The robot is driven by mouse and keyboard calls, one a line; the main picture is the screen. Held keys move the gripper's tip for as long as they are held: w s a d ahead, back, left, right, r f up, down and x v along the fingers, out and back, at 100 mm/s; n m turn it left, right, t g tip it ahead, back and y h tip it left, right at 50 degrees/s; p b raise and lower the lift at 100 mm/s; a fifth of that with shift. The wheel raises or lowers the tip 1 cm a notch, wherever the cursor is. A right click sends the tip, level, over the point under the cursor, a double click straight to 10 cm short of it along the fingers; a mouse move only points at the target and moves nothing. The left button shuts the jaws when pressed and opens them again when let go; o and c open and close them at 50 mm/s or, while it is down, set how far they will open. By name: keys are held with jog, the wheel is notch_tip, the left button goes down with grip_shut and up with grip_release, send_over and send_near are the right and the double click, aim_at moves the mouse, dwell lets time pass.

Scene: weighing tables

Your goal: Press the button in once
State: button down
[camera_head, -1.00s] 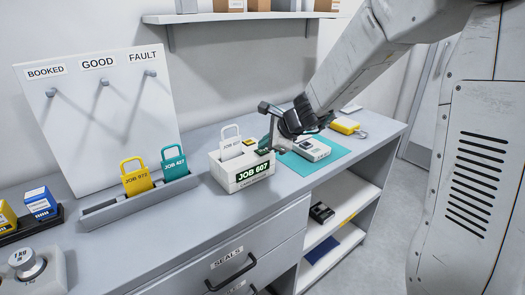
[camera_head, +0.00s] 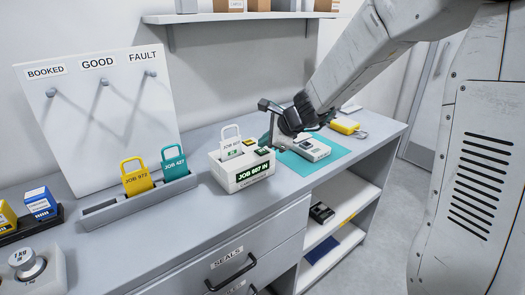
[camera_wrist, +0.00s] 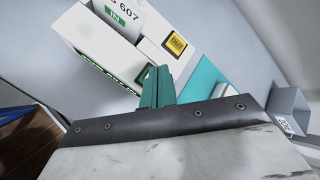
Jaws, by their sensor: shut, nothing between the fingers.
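The white box (camera_head: 227,172) stands on the bench, its front display reading JOB 607 IN. A white padlock-shaped tag (camera_head: 231,147) marked JOB 607 stands in its slot. On the box's right side is a small dark square with green (camera_head: 262,152), also in the wrist view (camera_wrist: 147,74). A yellow, black-framed square (camera_wrist: 175,45) is beside the tag in the wrist view; I cannot tell which square is the button. My gripper (camera_wrist: 158,70) has its teal fingers together and empty. Their tips overlap the green square's edge; contact is unclear.
Right of the box, a teal mat (camera_head: 328,151) carries a grey-white device (camera_head: 312,149). A yellow item (camera_head: 345,126) lies beyond. Left is a grey rack (camera_head: 105,211) with a yellow and a teal tag. A pegboard (camera_head: 95,115) stands behind.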

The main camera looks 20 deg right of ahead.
aim_at(264, 154)
jog(key=shift+r, duration=0.2)
jog(key=shift+r, duration=2.5)
jog(key=shift+s+a+n, duration=0.15)
jog(key=shift+n, duration=0.25)
jog(key=s+a+f+n+g, duration=0.2)
jog(key=s+n+g, duration=0.4)
jog(key=s+n, duration=0.9)
jog(key=s+d+r+n+h, duration=0.1)
jog(key=s+d+n+h, duration=0.1)
jog(key=s, duration=0.9)
jog(key=s+d+r+n+h, duration=0.2)
jog(key=s+d+n, duration=0.1)
jog(key=s, duration=0.7)
jog(key=shift+s+r+g+h, duration=0.25)
jog(key=shift+s+g+h, duration=0.05)
jog(key=shift+s, duration=0.1)
